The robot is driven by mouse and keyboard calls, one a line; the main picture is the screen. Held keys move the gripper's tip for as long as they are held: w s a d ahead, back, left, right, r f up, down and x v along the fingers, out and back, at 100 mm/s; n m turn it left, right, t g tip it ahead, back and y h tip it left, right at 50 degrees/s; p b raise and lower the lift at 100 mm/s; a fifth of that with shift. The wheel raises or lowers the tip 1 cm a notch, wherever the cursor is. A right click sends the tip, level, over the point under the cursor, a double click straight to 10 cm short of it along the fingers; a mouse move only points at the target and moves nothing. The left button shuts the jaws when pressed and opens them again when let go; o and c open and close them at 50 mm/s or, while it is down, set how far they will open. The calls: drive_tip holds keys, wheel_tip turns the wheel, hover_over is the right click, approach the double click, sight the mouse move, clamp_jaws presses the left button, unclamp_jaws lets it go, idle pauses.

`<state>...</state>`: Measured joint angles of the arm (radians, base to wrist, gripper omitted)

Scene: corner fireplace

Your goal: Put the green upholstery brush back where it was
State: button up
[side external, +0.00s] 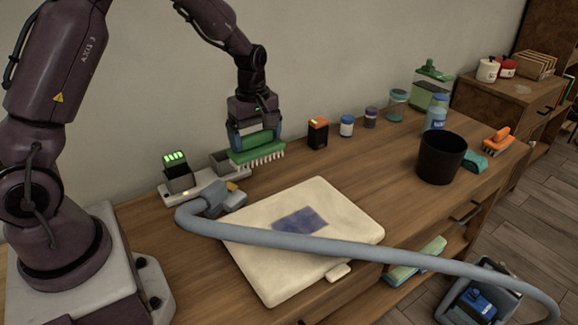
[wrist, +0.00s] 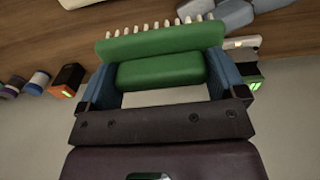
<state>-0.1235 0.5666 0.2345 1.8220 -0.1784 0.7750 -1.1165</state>
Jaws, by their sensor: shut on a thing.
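The green upholstery brush (side external: 258,152) has a green body and pale bristles along its edge. My gripper (side external: 256,135) is shut on it, with a blue finger on each side of its raised green grip. The brush also shows in the wrist view (wrist: 160,70), between the two fingers of my gripper (wrist: 160,77). In the side view it is beside the right end of a pale rack (side external: 205,186) at the wall, near a grey open holder (side external: 228,160). Whether the brush touches the rack or bench cannot be told.
A grey hose (side external: 330,246) crosses a cream cushion (side external: 345,205) with a blue stain. An orange-topped black box (side external: 317,133), small jars (side external: 347,126) and a black bin (side external: 441,158) stand to the right. An orange brush (side external: 497,139) lies farther right.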

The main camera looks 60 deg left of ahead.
drive_tip(key=w+f, duration=0.1)
drive_tip(key=w, duration=0.1)
drive_tip(key=w+a+f, duration=0.1)
drive_tip(key=w, duration=0.1)
drive_tip(key=w+a+f, duration=0.1)
drive_tip(key=w, duration=0.1)
drive_tip(key=w+f, duration=0.1)
drive_tip(key=f, duration=0.1)
drive_tip(key=w+a+f, duration=0.1)
drive_tip(key=w+f, duration=0.3)
drive_tip(key=shift+w+a+f, duration=0.1)
drive_tip(key=shift+a+f, duration=0.05)
drive_tip(key=shift+a, duration=0.15)
drive_tip(key=shift+f, duration=1.35)
